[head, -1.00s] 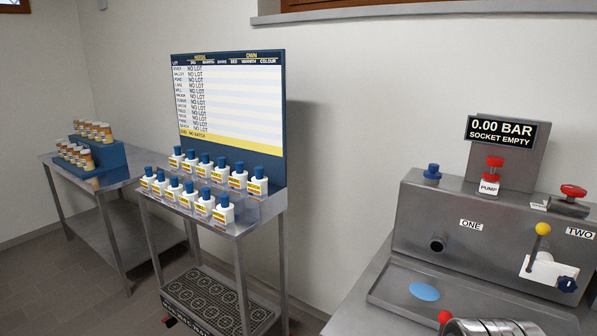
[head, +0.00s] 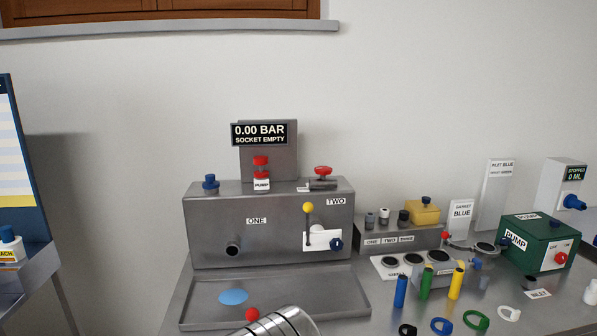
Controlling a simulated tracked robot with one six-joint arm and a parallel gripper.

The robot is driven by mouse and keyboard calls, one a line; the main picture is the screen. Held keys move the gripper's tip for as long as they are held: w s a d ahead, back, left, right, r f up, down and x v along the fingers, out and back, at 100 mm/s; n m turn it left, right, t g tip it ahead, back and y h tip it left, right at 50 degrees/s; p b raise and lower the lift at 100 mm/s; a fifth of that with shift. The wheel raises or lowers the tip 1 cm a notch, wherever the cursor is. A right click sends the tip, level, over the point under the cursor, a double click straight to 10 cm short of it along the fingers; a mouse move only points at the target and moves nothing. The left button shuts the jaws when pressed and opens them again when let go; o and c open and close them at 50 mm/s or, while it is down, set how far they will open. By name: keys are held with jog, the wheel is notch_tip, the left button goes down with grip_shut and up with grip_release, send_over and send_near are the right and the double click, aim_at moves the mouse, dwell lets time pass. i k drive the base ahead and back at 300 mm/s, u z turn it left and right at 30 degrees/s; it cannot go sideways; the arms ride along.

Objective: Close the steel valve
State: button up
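A steel test box (head: 270,225) stands on the bench with sockets marked ONE and TWO. On its top right sits a small steel fitting (head: 322,185) with a red knob (head: 323,170), possibly the valve. A lever with a yellow ball (head: 308,208) stands upright on a white plate at TWO. A ribbed steel cylinder (head: 278,323) and a red ball (head: 252,314) show at the bottom edge, partly cut off. I cannot tell which part is the steel valve. My gripper is not in view.
A steel tray (head: 345,300) with a blue disc (head: 233,297) lies in front. Coloured cylinders and rings, and a green pump box (head: 537,242), crowd the bench's right.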

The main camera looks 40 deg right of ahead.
aim_at(321, 170)
jog(key=z, duration=1.25)
jog(key=k, duration=0.65)
jog(key=u, duration=0.35)
jog(key=i, duration=1.2)
jog(key=z, duration=0.5)
